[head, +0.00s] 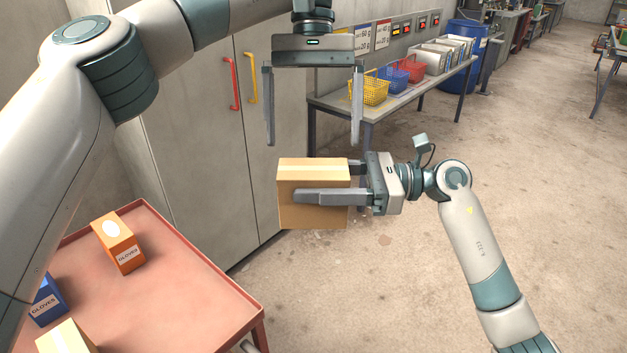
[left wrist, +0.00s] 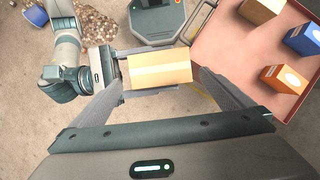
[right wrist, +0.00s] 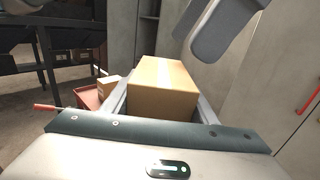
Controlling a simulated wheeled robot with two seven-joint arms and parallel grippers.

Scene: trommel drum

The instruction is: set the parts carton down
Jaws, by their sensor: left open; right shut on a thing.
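The parts carton (head: 314,175) is a tan cardboard box with a paler tape strip on top. It is upright in the air in front of the grey cabinet, to the right of the red cart. My right gripper (head: 330,190) is shut on the carton, one finger along its near side. The carton also shows between the right gripper's fingers in the right wrist view (right wrist: 163,90). My left gripper (head: 313,135) is open and empty above the carton, fingers pointing down. In the left wrist view the carton (left wrist: 160,70) lies between and beyond the open fingers.
The red cart (head: 195,290) bears an orange glove box (head: 118,243), a blue glove box (head: 47,300) and another tan carton (head: 66,338); its right part is bare. A bench (head: 390,103) with coloured baskets stands behind. Loose small pieces (left wrist: 100,22) lie on the floor in the left wrist view.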

